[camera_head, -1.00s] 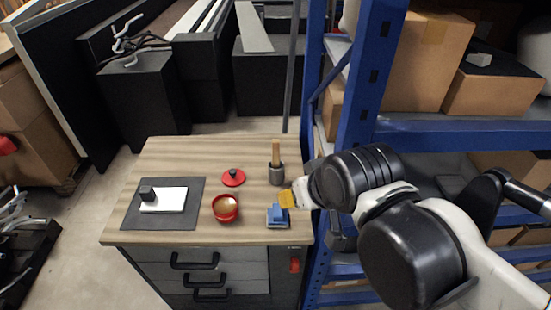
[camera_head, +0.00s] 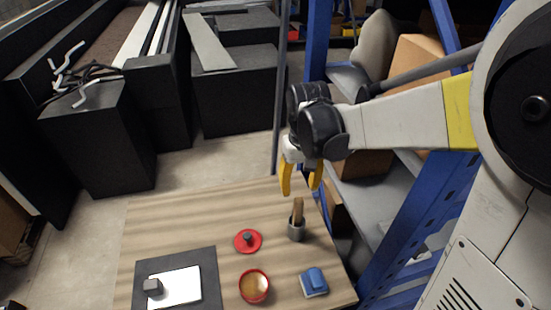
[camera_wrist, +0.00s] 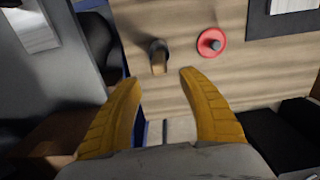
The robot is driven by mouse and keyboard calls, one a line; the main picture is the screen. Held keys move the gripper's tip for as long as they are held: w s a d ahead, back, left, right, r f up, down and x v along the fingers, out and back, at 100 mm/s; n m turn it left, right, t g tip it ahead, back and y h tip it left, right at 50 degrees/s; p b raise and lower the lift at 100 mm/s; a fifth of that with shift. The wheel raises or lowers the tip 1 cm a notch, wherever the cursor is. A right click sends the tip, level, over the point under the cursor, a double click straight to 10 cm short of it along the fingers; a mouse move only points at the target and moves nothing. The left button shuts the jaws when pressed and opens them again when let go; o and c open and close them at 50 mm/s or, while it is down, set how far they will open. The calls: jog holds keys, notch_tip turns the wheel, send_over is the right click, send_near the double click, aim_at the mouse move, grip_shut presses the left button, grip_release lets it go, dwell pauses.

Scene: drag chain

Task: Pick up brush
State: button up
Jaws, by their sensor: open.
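The brush (camera_head: 298,209) stands upright in a small dark grey cup (camera_head: 297,232) near the right edge of the wooden worktop, with its wooden handle pointing up. My gripper (camera_head: 300,192) is open and empty, its two yellow fingers pointing down above the worktop's far right part, close to the handle's top in the picture. In the wrist view the brush's handle end (camera_wrist: 159,68) and the cup (camera_wrist: 158,48) lie ahead of the spread fingertips (camera_wrist: 160,78), with no contact visible. The brush's lower part is hidden inside the cup.
The worktop (camera_head: 190,220) also holds a red lid (camera_head: 248,241), a red bowl (camera_head: 254,286), a blue block-like item (camera_head: 313,281) and a dark mat (camera_head: 213,270) with white paper (camera_head: 180,288). A blue shelf rack (camera_head: 425,190) stands close on the right.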

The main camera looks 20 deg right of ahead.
aim_at(300, 197)
jog(key=shift+w+d+f, duration=0.1)
jog(key=shift+w+f, duration=0.05)
jog(key=shift+f, duration=0.3)
jog(key=f, duration=0.2)
jog(key=f+b, duration=0.1)
jog(key=f, duration=0.1)
jog(key=shift+s+d, duration=0.1)
jog(key=shift+s, duration=0.1)
jog(key=f+b, duration=0.2)
jog(key=f, duration=0.4)
jog(key=shift+s+f, duration=0.1)
jog(key=shift+s, duration=0.1)
grip_shut()
